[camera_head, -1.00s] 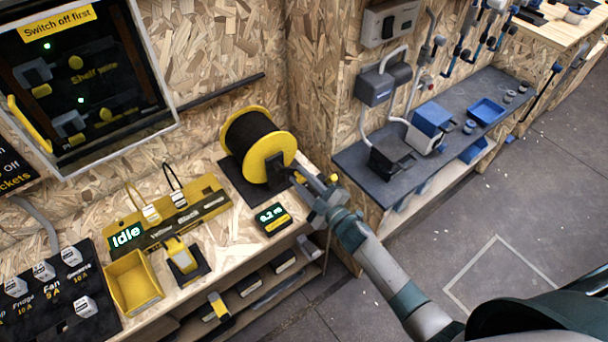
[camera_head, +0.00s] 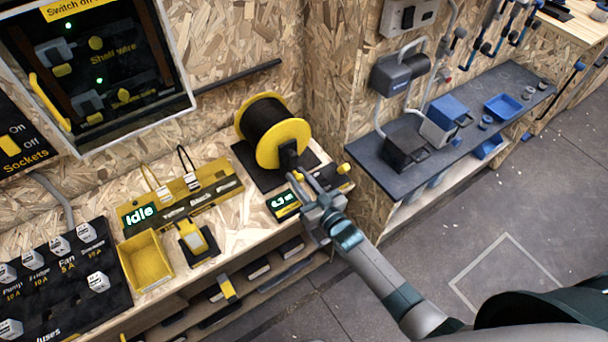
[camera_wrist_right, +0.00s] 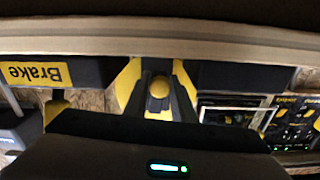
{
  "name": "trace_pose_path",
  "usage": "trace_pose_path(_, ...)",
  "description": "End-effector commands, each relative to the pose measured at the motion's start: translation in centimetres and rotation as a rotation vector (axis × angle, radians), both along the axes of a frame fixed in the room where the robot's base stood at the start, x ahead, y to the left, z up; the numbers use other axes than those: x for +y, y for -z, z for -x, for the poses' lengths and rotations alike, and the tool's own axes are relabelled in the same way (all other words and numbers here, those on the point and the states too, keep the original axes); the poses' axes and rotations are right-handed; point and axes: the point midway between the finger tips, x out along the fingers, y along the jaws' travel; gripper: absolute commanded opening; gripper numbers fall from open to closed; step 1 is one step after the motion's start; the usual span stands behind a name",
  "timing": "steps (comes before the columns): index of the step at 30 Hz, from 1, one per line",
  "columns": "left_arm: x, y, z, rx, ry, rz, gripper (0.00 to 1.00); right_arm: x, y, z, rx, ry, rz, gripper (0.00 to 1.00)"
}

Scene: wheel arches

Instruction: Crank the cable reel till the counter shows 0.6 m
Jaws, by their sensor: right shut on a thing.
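The cable reel (camera_head: 283,143) has yellow flanges and black cable, and stands on a dark base at the back right of the bench. Its black crank arm (camera_head: 288,158) points down from the hub. My right gripper (camera_head: 299,180) is shut on the crank's yellow knob, which shows between the dark fingers in the wrist view (camera_wrist_right: 158,88). In the head view the gripper mostly hides the knob. The counter (camera_head: 284,203) stands just left of the gripper, partly covered; its green digits look like 0.3 m. My left gripper is not in view.
A yellow-knobbed brake (camera_head: 344,168) stands right of the gripper; its Brake label (camera_wrist_right: 35,74) shows upside down in the wrist view. A dark shelf (camera_head: 375,150) is at right.

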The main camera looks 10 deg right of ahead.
Motion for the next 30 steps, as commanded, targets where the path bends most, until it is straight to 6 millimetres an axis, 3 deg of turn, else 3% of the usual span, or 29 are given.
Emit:
trace_pose_path(18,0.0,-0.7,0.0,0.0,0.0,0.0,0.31,3.0,-1.3,1.2,0.199,0.0,-0.545,0.0)
trace_pose_path(30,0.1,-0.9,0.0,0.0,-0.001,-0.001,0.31,3.9,-2.3,1.5,0.281,0.001,-0.769,0.0)
